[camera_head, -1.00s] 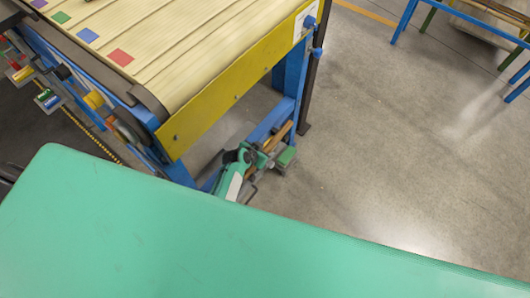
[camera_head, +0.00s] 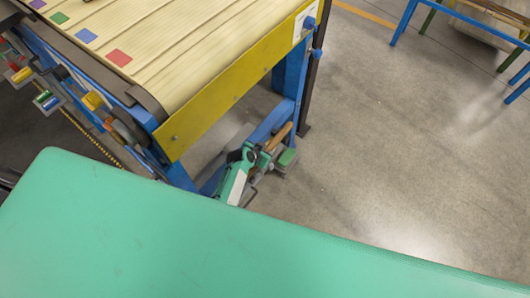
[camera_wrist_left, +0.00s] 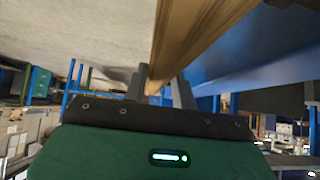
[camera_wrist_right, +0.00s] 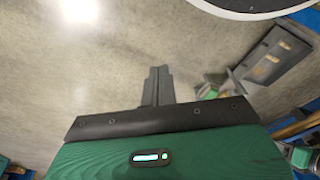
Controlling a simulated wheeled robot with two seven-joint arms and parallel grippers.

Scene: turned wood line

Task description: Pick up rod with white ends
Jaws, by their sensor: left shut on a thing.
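No white ends show in this view. In the head view my left gripper (camera_head: 272,146) is small, beside the blue leg of the slatted table, with a short piece of the wood (camera_head: 282,132) showing. In the right wrist view my right gripper (camera_wrist_right: 157,86) has its fingers together with nothing between them. It does not show in the head view.
A slatted wooden table (camera_head: 180,50) with a yellow side and blue frame stands at upper left, with coloured squares on it. A large green surface (camera_head: 200,240) fills the foreground. A blue-framed stand (camera_head: 402,20) is at upper right. Grey floor (camera_head: 400,140) between is open.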

